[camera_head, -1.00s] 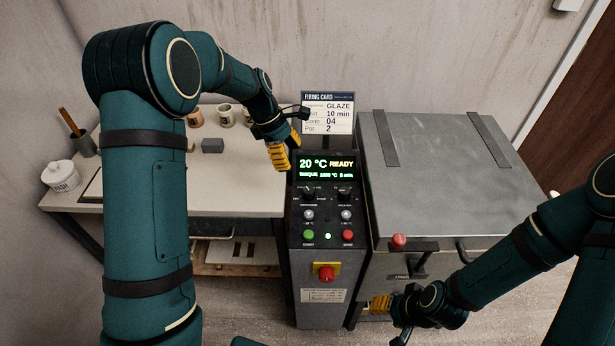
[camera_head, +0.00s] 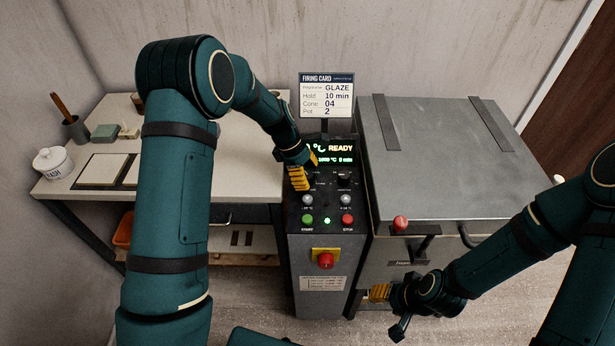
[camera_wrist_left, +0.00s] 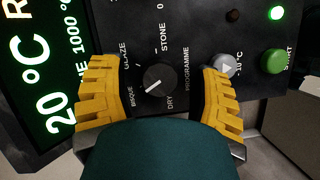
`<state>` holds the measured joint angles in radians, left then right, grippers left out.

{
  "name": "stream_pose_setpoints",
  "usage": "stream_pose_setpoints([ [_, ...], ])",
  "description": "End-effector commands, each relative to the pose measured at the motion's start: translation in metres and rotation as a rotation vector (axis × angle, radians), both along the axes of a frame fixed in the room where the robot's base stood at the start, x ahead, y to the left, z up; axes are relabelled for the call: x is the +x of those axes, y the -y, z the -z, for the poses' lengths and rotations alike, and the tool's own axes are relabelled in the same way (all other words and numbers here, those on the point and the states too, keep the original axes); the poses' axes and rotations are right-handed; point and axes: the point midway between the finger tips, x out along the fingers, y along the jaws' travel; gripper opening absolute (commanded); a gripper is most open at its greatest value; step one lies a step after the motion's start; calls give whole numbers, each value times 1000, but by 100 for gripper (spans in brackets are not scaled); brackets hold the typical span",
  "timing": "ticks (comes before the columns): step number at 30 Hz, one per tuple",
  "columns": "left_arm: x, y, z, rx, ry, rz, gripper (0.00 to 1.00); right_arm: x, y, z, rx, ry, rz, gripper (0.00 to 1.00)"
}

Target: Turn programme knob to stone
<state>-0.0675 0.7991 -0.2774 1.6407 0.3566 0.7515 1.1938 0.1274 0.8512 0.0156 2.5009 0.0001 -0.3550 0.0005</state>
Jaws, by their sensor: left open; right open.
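The programme knob (camera_wrist_left: 158,80) is round and dark, on the black control panel (camera_wrist_left: 185,25). In the left wrist view its white pointer line aims toward BISQUE; the labels GLAZE, STONE and DRY ring it. My left gripper (camera_wrist_left: 160,92) is open, with one yellow finger on each side of the knob, apart from it. In the head view the left gripper (camera_head: 304,172) is over the panel's upper left and hides the knob. My right gripper (camera_head: 380,292) is open and empty, low in front of the kiln.
The display (camera_head: 340,150) reads READY, partly covered by my gripper. A second knob (camera_head: 344,177) is to the right. Below are small buttons, a green START button (camera_head: 308,219), a red STOP button (camera_head: 348,219) and a red switch (camera_head: 326,260). The kiln (camera_head: 430,150) stands right, a worktable (camera_head: 240,180) left.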

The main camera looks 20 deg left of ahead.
Motion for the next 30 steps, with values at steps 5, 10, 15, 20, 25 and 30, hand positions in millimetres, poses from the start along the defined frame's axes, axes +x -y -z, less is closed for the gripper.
stream_pose_setpoints([
  [5,0,1,3,0,0,0,63,0,0,1,0,1,0,47],
  [10,0,1,3,0,0,0,63,0,0,1,0,1,0,47],
  [15,0,1,3,0,0,0,9,0,0,1,0,1,0,47],
  [20,0,2,3,0,-1,0,0,0,0,1,0,1,0,47],
  [25,0,2,3,-1,-2,4,0,0,0,0,0,1,0,47],
  [30,-1,2,3,-1,-3,36,0,0,0,-3,0,0,0,47],
])
